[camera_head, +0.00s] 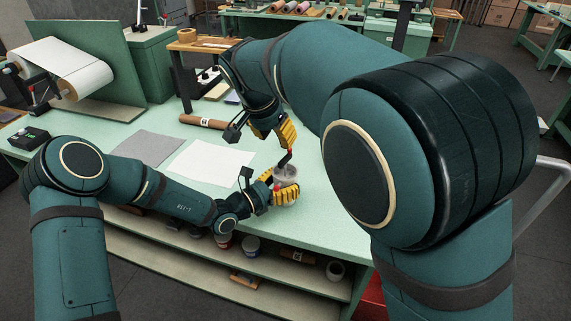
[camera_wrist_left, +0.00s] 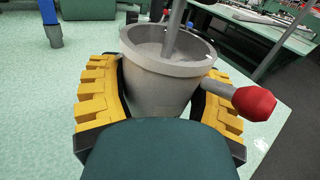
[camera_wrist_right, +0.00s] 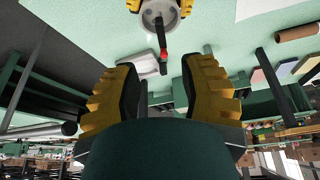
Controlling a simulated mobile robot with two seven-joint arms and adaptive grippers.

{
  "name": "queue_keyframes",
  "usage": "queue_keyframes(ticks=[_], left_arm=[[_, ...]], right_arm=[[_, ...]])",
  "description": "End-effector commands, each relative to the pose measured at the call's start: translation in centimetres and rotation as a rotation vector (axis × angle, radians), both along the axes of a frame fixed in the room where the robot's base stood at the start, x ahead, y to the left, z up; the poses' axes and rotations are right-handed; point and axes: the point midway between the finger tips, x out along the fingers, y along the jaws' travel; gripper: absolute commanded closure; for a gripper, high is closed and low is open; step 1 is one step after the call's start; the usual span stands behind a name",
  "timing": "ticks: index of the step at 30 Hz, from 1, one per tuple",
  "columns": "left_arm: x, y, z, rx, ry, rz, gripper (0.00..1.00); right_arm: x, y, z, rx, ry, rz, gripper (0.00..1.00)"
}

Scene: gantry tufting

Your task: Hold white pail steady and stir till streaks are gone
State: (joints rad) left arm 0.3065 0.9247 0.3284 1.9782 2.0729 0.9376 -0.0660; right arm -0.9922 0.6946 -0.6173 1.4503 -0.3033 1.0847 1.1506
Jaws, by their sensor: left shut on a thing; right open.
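The pale grey-white pail (camera_head: 286,173) stands on the green table near its front edge. My left gripper (camera_head: 280,190) is shut around the pail's sides; in the left wrist view one finger lies on each side of the pail (camera_wrist_left: 165,85). A grey side handle with a red knob (camera_wrist_left: 255,103) projects right. A grey stirring rod (camera_wrist_left: 175,30) stands in the pail, its top out of that view. My right gripper (camera_head: 285,133) is open above the pail. In the right wrist view, a rod with red and dark parts (camera_wrist_right: 163,55) shows beyond the open fingers.
A white sheet (camera_head: 210,163) and a grey sheet (camera_head: 147,147) lie left of the pail. A brown roll (camera_head: 204,121) lies behind them. Several cans stand on the shelf (camera_head: 190,248) below. The tabletop right of the pail is partly hidden by my right arm.

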Motion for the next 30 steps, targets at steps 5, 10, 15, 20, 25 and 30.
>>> queue_keyframes(ticks=[5, 10, 15, 20, 25, 30], left_arm=[[0.0, 0.0, 0.0, 0.001, 0.001, 0.001, 0.76], [0.0, 0.0, 0.0, 0.001, 0.001, 0.001, 0.76], [0.0, 0.0, 0.0, 0.001, 0.001, 0.001, 0.76], [0.0, 0.0, 0.0, 0.0, 0.001, 0.0, 0.76], [0.0, 0.0, 0.0, 0.0, 0.001, 0.0, 0.76], [0.0, 0.0, 0.0, 0.0, 0.001, 0.0, 0.76]], right_arm=[[0.3, -0.1, -0.2, 0.003, -0.004, 0.001, 0.59], [0.5, -0.2, -0.7, 0.002, -0.009, 0.0, 0.59], [1.2, -0.7, -2.8, -0.001, -0.007, 0.0, 0.59], [2.2, -1.4, -5.7, -0.001, -0.007, 0.0, 0.59], [3.2, -2.0, -8.5, -0.001, -0.008, 0.002, 0.59], [3.8, -2.4, -10.4, 0.0, -0.009, 0.001, 0.59]])
